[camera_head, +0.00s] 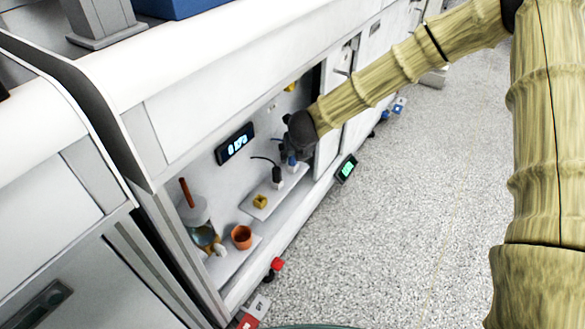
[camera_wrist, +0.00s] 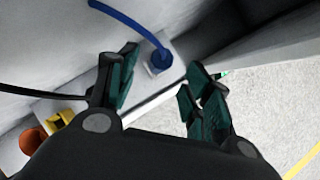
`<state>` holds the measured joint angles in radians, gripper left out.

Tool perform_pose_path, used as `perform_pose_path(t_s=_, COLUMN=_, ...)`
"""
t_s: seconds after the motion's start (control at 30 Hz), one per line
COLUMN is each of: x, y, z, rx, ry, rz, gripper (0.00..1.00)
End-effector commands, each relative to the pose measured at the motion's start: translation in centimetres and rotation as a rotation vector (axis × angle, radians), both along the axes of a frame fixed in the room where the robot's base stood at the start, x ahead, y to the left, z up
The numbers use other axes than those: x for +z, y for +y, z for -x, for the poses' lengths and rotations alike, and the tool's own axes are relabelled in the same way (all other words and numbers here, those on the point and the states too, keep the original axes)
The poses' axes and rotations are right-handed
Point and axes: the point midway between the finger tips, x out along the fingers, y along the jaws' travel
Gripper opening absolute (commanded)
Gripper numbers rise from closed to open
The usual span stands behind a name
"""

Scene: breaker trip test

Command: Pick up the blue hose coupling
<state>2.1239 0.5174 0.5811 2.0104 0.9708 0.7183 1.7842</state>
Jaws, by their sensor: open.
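The blue hose coupling (camera_wrist: 158,60) sits on a pale ledge in the wrist view, with a blue hose (camera_wrist: 132,22) curving from it up and left. My gripper (camera_wrist: 163,78) is open, with its dark green finger pads on either side of the picture's middle. The coupling shows between and just beyond the fingertips, with nothing held. In the head view a small blue part of the coupling (camera_head: 292,160) shows under my gripper (camera_head: 298,148), and the gripper hides most of it.
A display (camera_head: 235,144) hangs on the back panel. The cabinet opening's walls are close around my arm; speckled floor (camera_head: 430,200) is clear.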

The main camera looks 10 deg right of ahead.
Motion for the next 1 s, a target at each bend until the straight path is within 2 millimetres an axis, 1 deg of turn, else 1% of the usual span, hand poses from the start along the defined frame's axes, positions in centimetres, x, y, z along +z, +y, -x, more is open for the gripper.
perform_pose_path(t_s=0.17, x=-0.9, y=0.0, z=-0.7, rx=0.000, ry=0.000, rz=0.001, gripper=0.50)
perform_pose_path(t_s=0.4, x=-3.3, y=0.0, z=-2.6, rx=-0.001, ry=-0.001, rz=0.001, gripper=0.50)
perform_pose_path(t_s=0.5, x=-3.9, y=-0.1, z=-3.1, rx=0.000, ry=-0.001, rz=0.000, gripper=0.50)
perform_pose_path(t_s=0.77, x=-4.0, y=-0.1, z=-3.3, rx=0.000, ry=-0.001, rz=0.000, gripper=0.50)
perform_pose_path(t_s=0.87, x=-4.0, y=-0.1, z=-3.3, rx=0.000, ry=-0.001, rz=0.000, gripper=0.34)
perform_pose_path(t_s=1.0, x=-4.0, y=-0.1, z=-3.3, rx=0.000, ry=-0.001, rz=0.000, gripper=0.08)
